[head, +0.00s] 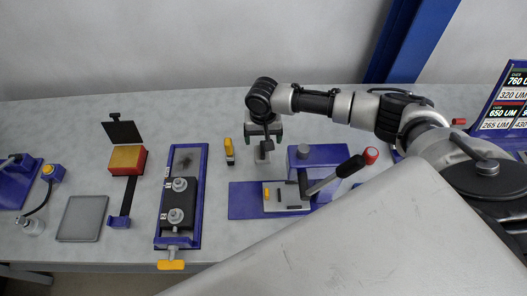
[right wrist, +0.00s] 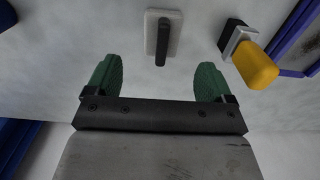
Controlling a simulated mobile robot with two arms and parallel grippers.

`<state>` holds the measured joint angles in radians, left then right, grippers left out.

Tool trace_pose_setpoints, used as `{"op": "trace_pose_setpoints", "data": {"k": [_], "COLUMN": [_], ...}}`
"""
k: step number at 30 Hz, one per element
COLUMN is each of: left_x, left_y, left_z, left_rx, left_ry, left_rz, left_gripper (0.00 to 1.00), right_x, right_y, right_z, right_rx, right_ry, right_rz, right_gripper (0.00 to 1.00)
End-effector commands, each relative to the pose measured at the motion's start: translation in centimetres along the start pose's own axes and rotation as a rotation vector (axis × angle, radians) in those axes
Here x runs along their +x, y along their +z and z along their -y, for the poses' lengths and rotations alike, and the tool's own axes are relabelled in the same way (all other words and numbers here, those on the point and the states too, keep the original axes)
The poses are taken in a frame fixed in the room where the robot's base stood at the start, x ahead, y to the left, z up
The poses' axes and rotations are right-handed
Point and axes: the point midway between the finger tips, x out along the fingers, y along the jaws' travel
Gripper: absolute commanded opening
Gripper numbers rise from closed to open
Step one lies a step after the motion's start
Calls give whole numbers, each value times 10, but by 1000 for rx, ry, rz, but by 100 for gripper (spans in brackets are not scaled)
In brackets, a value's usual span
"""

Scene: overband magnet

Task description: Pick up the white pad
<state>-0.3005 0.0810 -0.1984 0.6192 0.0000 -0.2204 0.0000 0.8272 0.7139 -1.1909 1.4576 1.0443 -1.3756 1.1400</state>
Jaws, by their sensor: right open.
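The white pad (right wrist: 151,37) is a small pale block with a black upright handle, standing on the grey bench. In the right wrist view it lies beyond the fingertips, close to the line between them. In the head view the pad (head: 259,157) shows just below my right gripper, partly covered by it. My right gripper (head: 264,134) has green fingers. It also shows in the right wrist view (right wrist: 161,74), open, with nothing between the fingers and apart from the pad. My left gripper is not in view.
A yellow-capped tool (right wrist: 258,65) stands right of the pad in the wrist view; it is left of it in the head view (head: 229,148). A blue-framed plate (head: 186,160) stands left.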

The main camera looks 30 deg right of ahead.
Motion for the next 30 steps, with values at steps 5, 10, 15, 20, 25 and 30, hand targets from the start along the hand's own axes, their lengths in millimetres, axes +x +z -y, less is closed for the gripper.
{"op": "trace_pose_setpoints", "data": {"k": [5,10,15,20,25,30], "left_x": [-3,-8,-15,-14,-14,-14], "left_y": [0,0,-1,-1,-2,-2], "left_z": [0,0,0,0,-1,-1], "left_rx": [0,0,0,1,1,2], "left_ry": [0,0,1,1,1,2], "left_rz": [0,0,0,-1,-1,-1], "left_gripper": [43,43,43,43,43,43], "right_x": [21,33,57,74,77,77], "right_y": [0,0,0,0,0,0], "right_z": [1,1,1,1,1,1], "right_rx": [-1,-1,0,0,0,0], "right_ry": [0,0,2,0,-1,-1], "right_rz": [0,1,1,1,0,0], "right_gripper": [83,83,83,83,83,72]}}
